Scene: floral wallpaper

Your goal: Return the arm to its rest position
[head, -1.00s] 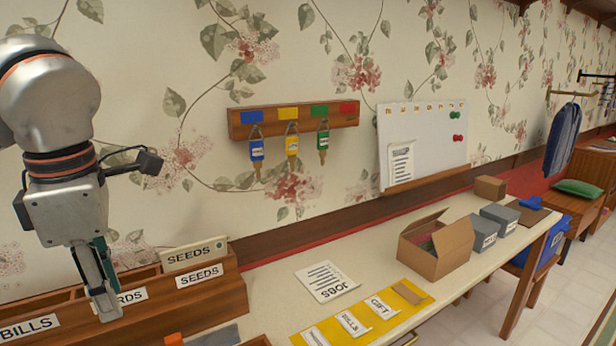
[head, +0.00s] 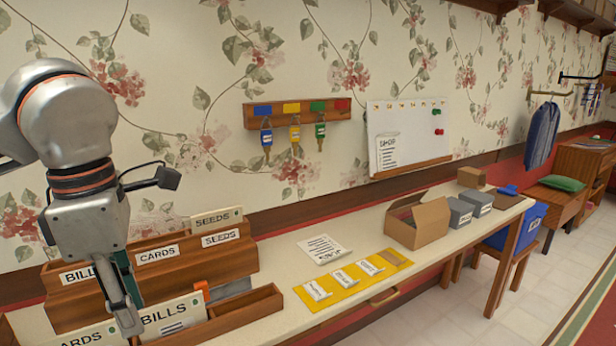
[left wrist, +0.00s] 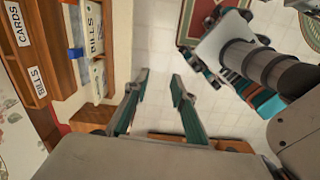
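My left arm comes in from the left in the head view, with its grey wrist pointing down. Its left gripper (head: 124,300) hangs in front of the wooden letter rack (head: 100,303), by the BILLS envelope (head: 172,314). In the left wrist view the gripper (left wrist: 160,100) has its two green-edged fingers apart with nothing between them, and pale floor tiles show beyond. The rack (left wrist: 42,40) is on the left there. In the head view the fingers overlap and their gap does not show.
The desk (head: 290,262) carries a yellow mat (head: 345,288) with several labels, a JOBS sheet (head: 320,249), an open cardboard box (head: 425,224) and grey boxes (head: 460,212). A key rack (head: 297,110) and whiteboard (head: 400,135) hang on the wall.

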